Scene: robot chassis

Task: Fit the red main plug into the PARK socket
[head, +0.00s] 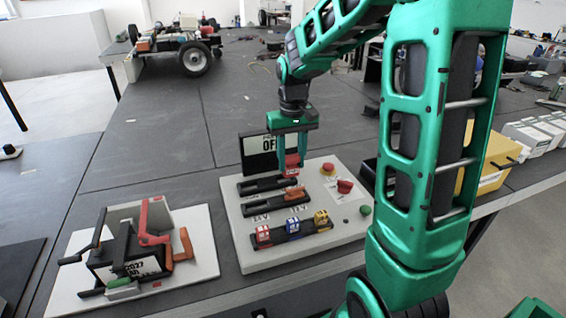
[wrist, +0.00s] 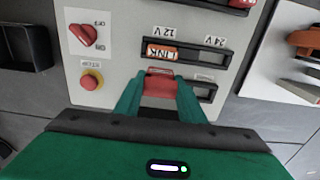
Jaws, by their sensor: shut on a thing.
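My gripper (head: 291,168) is shut on the red main plug (head: 292,160), upright over the right end of the panel's back slot row (head: 262,187). In the wrist view my gripper (wrist: 160,98) has the red plug (wrist: 160,84) between its green fingers, at the left end of that row, whose dark opening (wrist: 205,91) shows to the right. A faint label beside this row is unreadable. I cannot tell whether the plug is in the slot or just above it. The orange LINK plug (head: 294,194) sits in the middle row, marked 24 V and 12 V.
The light panel (head: 240,238) also carries a front row of red, blue and yellow plugs (head: 292,231), a red stop button (head: 328,168), a red rotary switch (head: 345,186) and a green button (head: 365,210). A dark display (head: 256,160) stands behind. A clamp fixture (head: 130,250) stands left.

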